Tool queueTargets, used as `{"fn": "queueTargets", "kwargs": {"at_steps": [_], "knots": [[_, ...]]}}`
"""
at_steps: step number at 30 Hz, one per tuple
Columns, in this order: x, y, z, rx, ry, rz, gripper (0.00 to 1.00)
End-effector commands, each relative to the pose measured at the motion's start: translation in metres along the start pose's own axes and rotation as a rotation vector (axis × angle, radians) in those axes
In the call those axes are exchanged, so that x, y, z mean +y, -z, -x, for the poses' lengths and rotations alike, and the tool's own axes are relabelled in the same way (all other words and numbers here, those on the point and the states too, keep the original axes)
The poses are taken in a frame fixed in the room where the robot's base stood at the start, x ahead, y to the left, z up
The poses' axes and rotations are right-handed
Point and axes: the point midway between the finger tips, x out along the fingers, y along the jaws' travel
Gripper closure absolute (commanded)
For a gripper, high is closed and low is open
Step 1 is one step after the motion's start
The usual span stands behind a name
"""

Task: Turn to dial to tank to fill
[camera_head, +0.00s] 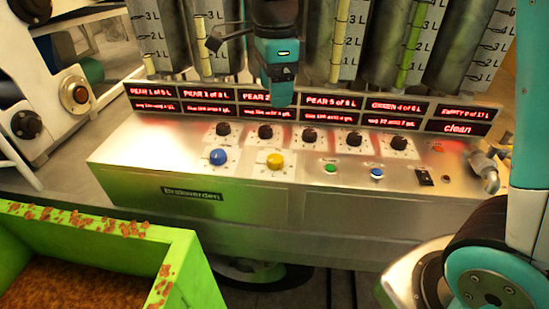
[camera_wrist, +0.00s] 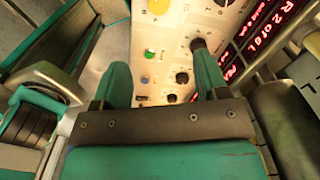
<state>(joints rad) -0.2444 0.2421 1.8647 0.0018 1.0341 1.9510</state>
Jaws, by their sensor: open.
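A row of several black dials (camera_head: 309,135) runs along the metal control panel (camera_head: 170,135). Red displays (camera_head: 335,104) behind them carry tank labels; the rightmost display (camera_head: 466,122) reads "EMPTY" and "clean". My gripper (camera_head: 279,92) hangs over the back of the panel, near the displays. In the wrist view my gripper (camera_wrist: 160,72) is open, with nothing between its teal fingers touching both. A black dial (camera_wrist: 198,44) shows at the right finger's tip; contact cannot be told. Another black dial (camera_wrist: 182,77) shows between the fingers in that view.
A blue knob (camera_head: 218,157) and a yellow knob (camera_head: 275,161) stand on the front of the panel, with green and blue buttons to their right. Tall graduated tanks (camera_head: 380,45) rise behind the displays. A metal tap (camera_head: 486,170) is at right, a green bin (camera_head: 190,255) at lower left.

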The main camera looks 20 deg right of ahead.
Motion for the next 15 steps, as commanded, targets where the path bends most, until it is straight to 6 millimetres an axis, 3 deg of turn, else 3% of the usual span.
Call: {"fn": "queueTargets", "kwargs": {"at_steps": [15], "knots": [[0.002,0.000,-0.109,0.002,-0.006,0.006,0.33]]}}
